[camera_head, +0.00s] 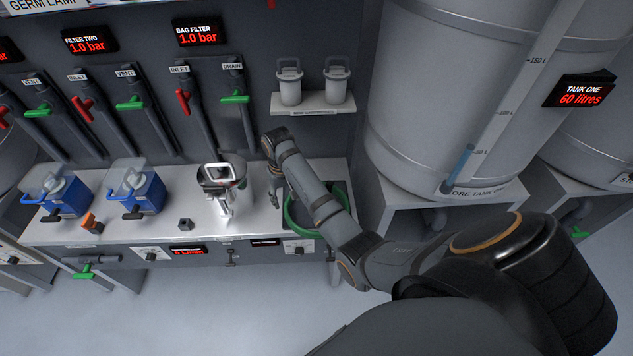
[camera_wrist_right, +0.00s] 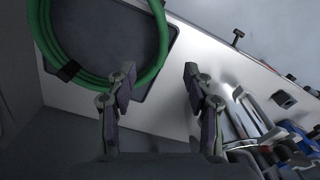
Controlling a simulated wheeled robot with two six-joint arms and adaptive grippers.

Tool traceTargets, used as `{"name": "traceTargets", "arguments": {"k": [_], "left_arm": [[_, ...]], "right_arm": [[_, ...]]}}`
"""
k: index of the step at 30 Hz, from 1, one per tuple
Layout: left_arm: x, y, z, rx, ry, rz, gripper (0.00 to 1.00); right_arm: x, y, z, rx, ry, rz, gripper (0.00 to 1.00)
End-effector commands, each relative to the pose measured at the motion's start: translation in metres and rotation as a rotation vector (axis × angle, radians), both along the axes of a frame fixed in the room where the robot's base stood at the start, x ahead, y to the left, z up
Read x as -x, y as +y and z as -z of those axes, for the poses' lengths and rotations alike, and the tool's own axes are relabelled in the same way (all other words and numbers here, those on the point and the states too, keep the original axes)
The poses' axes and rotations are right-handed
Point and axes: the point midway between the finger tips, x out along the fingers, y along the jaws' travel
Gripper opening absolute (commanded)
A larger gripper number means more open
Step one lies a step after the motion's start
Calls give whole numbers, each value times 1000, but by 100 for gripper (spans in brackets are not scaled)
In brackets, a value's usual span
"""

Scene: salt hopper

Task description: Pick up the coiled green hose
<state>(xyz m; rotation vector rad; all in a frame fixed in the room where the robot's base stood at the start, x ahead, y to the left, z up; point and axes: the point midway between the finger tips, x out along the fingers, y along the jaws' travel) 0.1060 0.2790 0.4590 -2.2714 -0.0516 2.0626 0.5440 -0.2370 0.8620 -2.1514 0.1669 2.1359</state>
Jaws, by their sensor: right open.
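The coiled green hose (camera_head: 291,221) lies on a dark mat at the right end of the steel bench, partly hidden behind my right arm. In the right wrist view the coil (camera_wrist_right: 155,62) sits at the upper left, with a black strap around its bundle. My right gripper (camera_head: 275,196) points down just left of the coil. In the wrist view its fingers (camera_wrist_right: 160,76) are spread and empty; the left finger is close to the coil's edge, and I cannot tell if they touch. My left gripper is not in view.
A silver vessel with a handle (camera_head: 220,172) stands left of my right gripper. Two blue-based containers (camera_head: 148,195) stand further left on the bench (camera_head: 180,179). A shelf with two lidded canisters (camera_head: 290,84) is above, and a large tank (camera_head: 430,110) is to the right.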

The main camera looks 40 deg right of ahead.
Motion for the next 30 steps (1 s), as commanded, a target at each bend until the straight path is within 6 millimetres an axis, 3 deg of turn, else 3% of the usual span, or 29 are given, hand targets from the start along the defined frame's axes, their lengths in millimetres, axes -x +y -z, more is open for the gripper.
{"name": "traceTargets", "arguments": {"k": [6, 15, 23, 30], "left_arm": [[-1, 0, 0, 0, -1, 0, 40], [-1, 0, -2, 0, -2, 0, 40], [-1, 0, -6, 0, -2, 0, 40], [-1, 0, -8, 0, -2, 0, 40]], "right_arm": [[-6, 1, -1, -4, 14, 5, 52], [-5, 1, 44, -4, 12, 5, 52], [0, 1, 59, -3, 14, 5, 52], [5, 0, 97, -4, 11, 5, 52]]}}
